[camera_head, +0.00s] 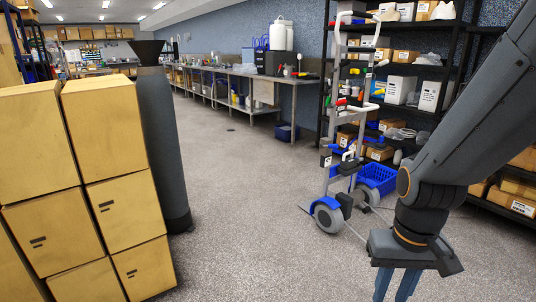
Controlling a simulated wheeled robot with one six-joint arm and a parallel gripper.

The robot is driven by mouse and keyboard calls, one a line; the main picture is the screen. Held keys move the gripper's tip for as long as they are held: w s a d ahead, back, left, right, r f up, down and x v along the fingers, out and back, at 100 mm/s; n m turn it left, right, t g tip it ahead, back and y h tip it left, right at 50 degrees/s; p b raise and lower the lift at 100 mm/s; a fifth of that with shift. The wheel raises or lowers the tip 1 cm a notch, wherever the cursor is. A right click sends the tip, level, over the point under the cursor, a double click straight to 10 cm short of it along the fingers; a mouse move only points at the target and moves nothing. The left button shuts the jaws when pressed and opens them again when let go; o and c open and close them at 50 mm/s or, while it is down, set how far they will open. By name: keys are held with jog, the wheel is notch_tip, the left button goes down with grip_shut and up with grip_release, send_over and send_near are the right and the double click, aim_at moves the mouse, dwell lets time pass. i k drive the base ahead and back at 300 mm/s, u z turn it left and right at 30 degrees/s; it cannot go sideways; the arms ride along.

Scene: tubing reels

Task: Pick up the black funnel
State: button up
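A black funnel (147,51) with its wide mouth up shows at the upper left. It appears to stand on top of a tall dark grey cylinder (166,150), just behind the stacked boxes. My gripper (397,288) is at the lower right and points down, far from the funnel. Its two blue-grey fingers stand apart with a gap between them, and nothing shows between them. The fingertips are at the bottom edge of the view.
Stacked yellow-brown boxes (104,128) fill the left front and hide part of the cylinder. A grey hand truck (346,130) with blue wheel covers stands right of centre, before a black shelf (455,75). A long workbench (240,72) runs behind. The middle floor is clear.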

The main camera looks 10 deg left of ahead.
aim_at(149, 52)
jog(key=u, duration=0.2)
jog(key=i, duration=2.2)
jog(key=u, duration=0.9)
jog(key=i, duration=1.8)
jog(key=u, duration=0.65)
